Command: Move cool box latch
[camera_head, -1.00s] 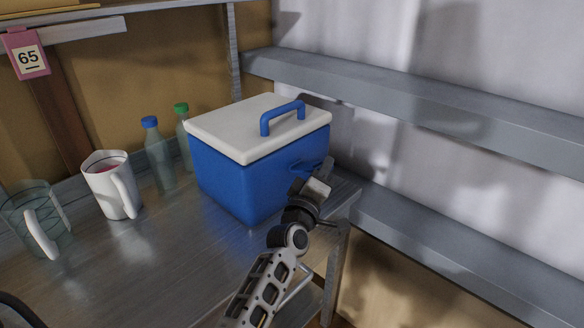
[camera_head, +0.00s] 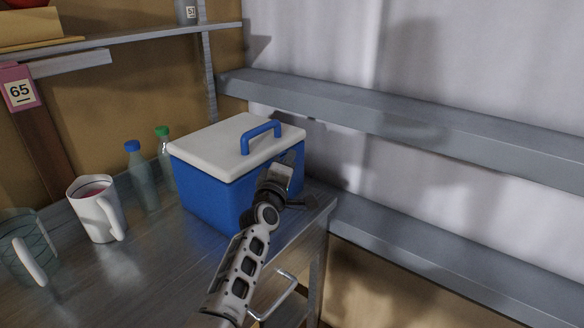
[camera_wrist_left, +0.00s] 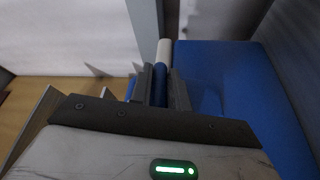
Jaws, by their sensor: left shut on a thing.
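The blue cool box (camera_head: 203,190) with its white lid (camera_head: 215,145) stands on the metal table. The lid is down, with a blue handle (camera_head: 262,137) on top. My left gripper (camera_head: 290,160) is at the box's right side, below the lid edge. The left wrist view shows its two dark fingers (camera_wrist_left: 161,86) shut on a narrow blue piece (camera_wrist_left: 160,84), which looks like the cool box latch. A white end of the lid shows just beyond it. The gripper hides most of the latch in the head view. My right gripper is not in view.
A white jug (camera_head: 97,209), a glass jug (camera_head: 27,247), a blue-capped bottle (camera_head: 142,178) and a green-capped bottle (camera_head: 165,160) stand left of the box. A grey wall shelf (camera_head: 400,120) runs at the right. The table (camera_head: 150,270) is clear in front.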

